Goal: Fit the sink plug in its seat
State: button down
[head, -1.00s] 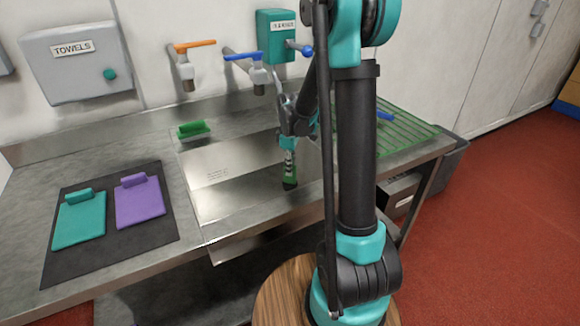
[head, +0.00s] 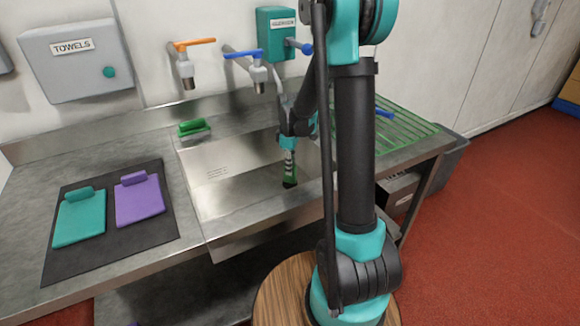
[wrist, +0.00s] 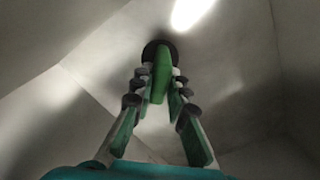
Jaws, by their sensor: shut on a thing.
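The sink plug (wrist: 156,50) has a dark round base and a green upright grip. In the wrist view its green grip is between the fingers of my gripper (wrist: 159,82), which is shut on it. In the head view my gripper (head: 289,160) points down into the steel sink basin (head: 225,190), near its right part. The dark lower end of the plug (head: 290,184) shows below the fingers. The seat is not visible, and I cannot tell whether the plug touches the basin floor.
An orange-handled tap (head: 188,65) and a blue-handled tap (head: 256,70) stand behind the basin. A green brush (head: 194,127) lies at its back left rim. A dark mat (head: 110,240) with teal and purple boards is left. A green rack (head: 400,130) is right.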

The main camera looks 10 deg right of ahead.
jog(key=shift+f, duration=0.35)
dwell(0.3)
jog(key=c, duration=1.4)
grip_release()
jog(key=o, duration=0.4)
jog(key=shift+r, duration=3.5)
